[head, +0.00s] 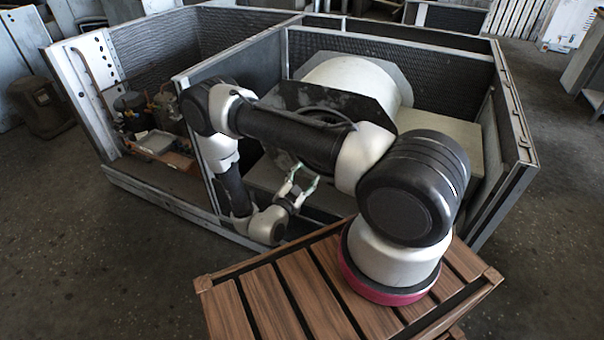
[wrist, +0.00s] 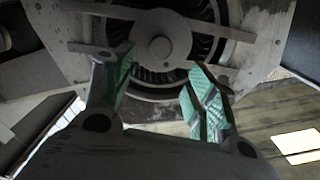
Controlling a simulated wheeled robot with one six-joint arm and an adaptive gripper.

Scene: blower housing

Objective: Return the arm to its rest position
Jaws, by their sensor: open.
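My arm is mounted on a slatted wooden top and is folded over toward the open blower housing (head: 480,65). My gripper (head: 300,182) hangs low inside the near edge of the housing, in front of the blower. In the wrist view my gripper (wrist: 155,85) has its two green-padded fingers spread apart with nothing between them. Beyond the fingers is the round blower fan (wrist: 160,48) with a bar across its hub. The fingers appear apart from the fan. In the head view the pale blower drum (head: 355,78) is partly hidden behind my arm.
The housing's left compartment holds pipes and small machinery (head: 150,125). A partition (head: 235,60) divides it from the blower compartment. The slatted wooden top (head: 285,295) lies below my arm base. Concrete floor (head: 80,250) is clear at the left.

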